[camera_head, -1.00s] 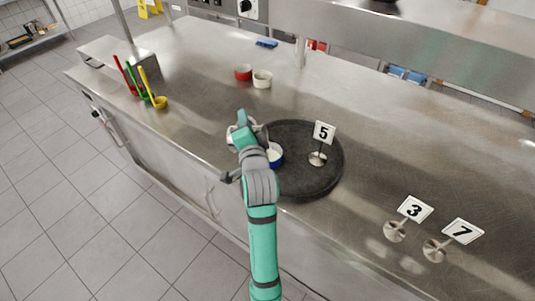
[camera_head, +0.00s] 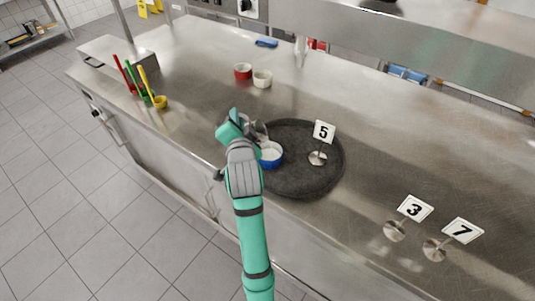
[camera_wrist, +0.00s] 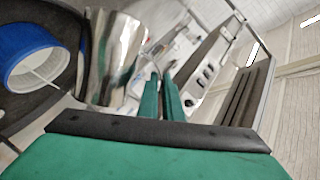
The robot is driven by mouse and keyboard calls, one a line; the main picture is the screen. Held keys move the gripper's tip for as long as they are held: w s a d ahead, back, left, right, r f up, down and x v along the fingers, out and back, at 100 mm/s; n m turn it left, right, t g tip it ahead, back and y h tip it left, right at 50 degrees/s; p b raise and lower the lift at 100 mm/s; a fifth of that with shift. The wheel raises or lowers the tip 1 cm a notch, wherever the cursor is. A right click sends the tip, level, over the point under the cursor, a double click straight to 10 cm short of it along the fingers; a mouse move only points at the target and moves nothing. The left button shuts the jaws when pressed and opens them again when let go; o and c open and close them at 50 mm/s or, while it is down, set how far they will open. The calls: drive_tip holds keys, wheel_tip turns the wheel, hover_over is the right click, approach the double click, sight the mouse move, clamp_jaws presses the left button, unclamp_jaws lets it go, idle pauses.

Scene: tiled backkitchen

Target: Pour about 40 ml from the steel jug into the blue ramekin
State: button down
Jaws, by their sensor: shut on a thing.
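The steel jug (camera_head: 258,130) is tilted to the right, beside and partly above the blue ramekin (camera_head: 271,158). In the wrist view the jug (camera_wrist: 112,58) is shiny and fills the upper middle, and the ramekin (camera_wrist: 38,62) shows its blue wall and white inside at the left. My gripper (camera_head: 238,128) is shut on the jug, left of the ramekin; its green fingers (camera_wrist: 161,96) also show in the wrist view. The ramekin stands upright on the left part of a dark round tray (camera_head: 305,183). No stream of liquid can be made out, and the jug's inside is hidden.
A number 5 sign (camera_head: 323,133) stands on the tray. Signs 3 (camera_head: 415,208) and 7 (camera_head: 462,231) stand at the right. Red (camera_head: 243,72) and cream (camera_head: 262,79) ramekins stand behind. Coloured-handled ladles (camera_head: 146,90) stand at the left. The steel counter between is clear.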

drive_tip(key=shift+w+a+r+n, duration=0.1)
drive_tip(key=shift+a+n, duration=0.3)
drive_tip(key=shift+d, duration=0.1)
idle(0.6)
drive_tip(key=shift+w+a+f+n+g+h, duration=0.1)
drive_tip(key=shift+a+f+n+g+h, duration=0.1)
drive_tip(key=shift+a+n+g+h, duration=0.25)
drive_tip(key=shift+a, duration=0.1)
